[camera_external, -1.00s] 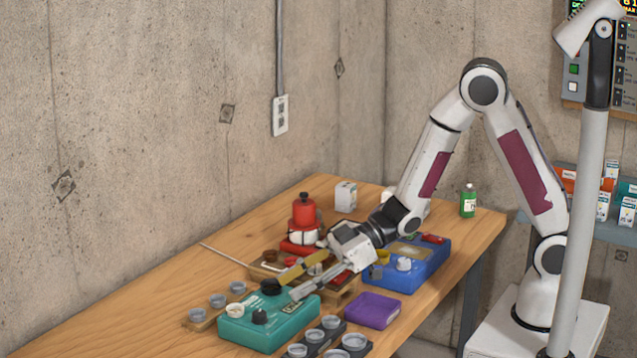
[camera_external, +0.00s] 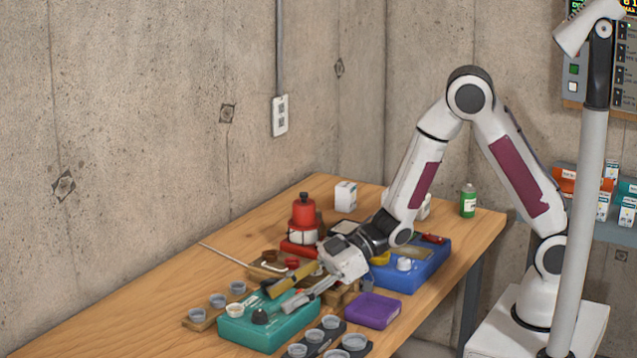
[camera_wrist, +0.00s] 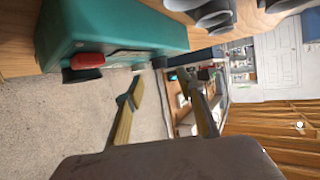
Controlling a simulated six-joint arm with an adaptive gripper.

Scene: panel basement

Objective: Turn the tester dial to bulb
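A teal box (camera_external: 290,333) lies on the table with a white knob (camera_external: 235,310) and a dark knob (camera_external: 260,317) on its top. Another dark dial at its back edge is mostly hidden by my yellow finger. My gripper (camera_external: 277,299) is low over the box's back right part, its two fingers apart with nothing seen between them. I cannot tell whether a finger touches the dial. In the wrist view the teal box (camera_wrist: 150,32) is at upper left with a red-and-dark knob (camera_wrist: 88,61), left of my open fingers (camera_wrist: 162,80). No bulb marking is readable.
A blue box (camera_external: 425,268) with knobs stands behind my gripper. A purple tray (camera_external: 373,311) is to the right, and grey cups (camera_external: 330,322) are in front. A wooden holder with cups (camera_external: 217,301) is left.

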